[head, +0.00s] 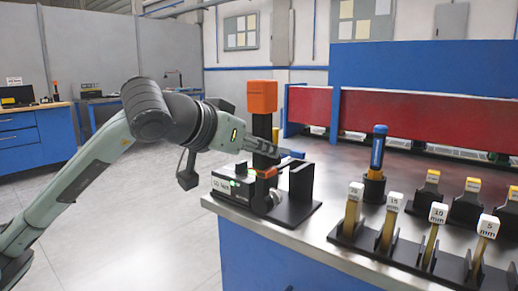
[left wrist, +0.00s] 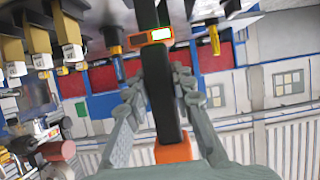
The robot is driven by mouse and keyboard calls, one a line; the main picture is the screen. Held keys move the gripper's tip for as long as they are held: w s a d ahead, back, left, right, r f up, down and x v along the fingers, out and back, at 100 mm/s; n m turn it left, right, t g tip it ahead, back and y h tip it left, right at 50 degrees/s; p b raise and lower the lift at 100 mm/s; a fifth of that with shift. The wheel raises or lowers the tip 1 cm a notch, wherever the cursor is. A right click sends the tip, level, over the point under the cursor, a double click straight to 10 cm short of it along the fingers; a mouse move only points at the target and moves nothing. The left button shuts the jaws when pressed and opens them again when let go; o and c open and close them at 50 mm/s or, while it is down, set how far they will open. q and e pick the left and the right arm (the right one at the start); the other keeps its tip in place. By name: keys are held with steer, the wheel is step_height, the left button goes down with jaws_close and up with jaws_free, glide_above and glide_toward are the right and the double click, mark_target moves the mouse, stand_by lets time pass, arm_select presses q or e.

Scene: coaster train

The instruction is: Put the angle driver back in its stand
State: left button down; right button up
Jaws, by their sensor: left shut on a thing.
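The angle driver (head: 262,97) is upright, with an orange block on top, a black body and an orange band lower down. My left gripper (head: 272,148) is shut on its black body from the left side. The left wrist view shows the black body (left wrist: 160,85) between the two fingers, with a small lit display beyond. A black stand (head: 301,182) with an upright block and flat base is on the table's near-left corner. The driver's lower end is right beside the block, over the base. I cannot tell whether it is seated or just above. My right gripper is not in view.
A labelled control box (head: 232,186) with green lights sits at the stand's left. A blue-handled tool (head: 377,150) stands in a black holder to the right. Several tagged gauges (head: 394,202) stand in a black rack along the front. The table (head: 338,172) is bare between stand and holder.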

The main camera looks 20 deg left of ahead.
arm_select(q)
steer(key=w+d, duration=0.3)
steer(key=w, duration=0.6)
steer(key=shift+d+r+p, duration=0.15)
steer(key=shift+r+p, duration=0.15)
stand_by(2.8)
stand_by(0.5)
stand_by(0.7)
steer(key=shift+f+b, duration=0.9)
steer(key=shift+b, duration=0.2)
steer(key=c, duration=1.4)
jaws_free()
steer(key=shift+o, duration=1)
steer(key=shift+f, duration=0.1)
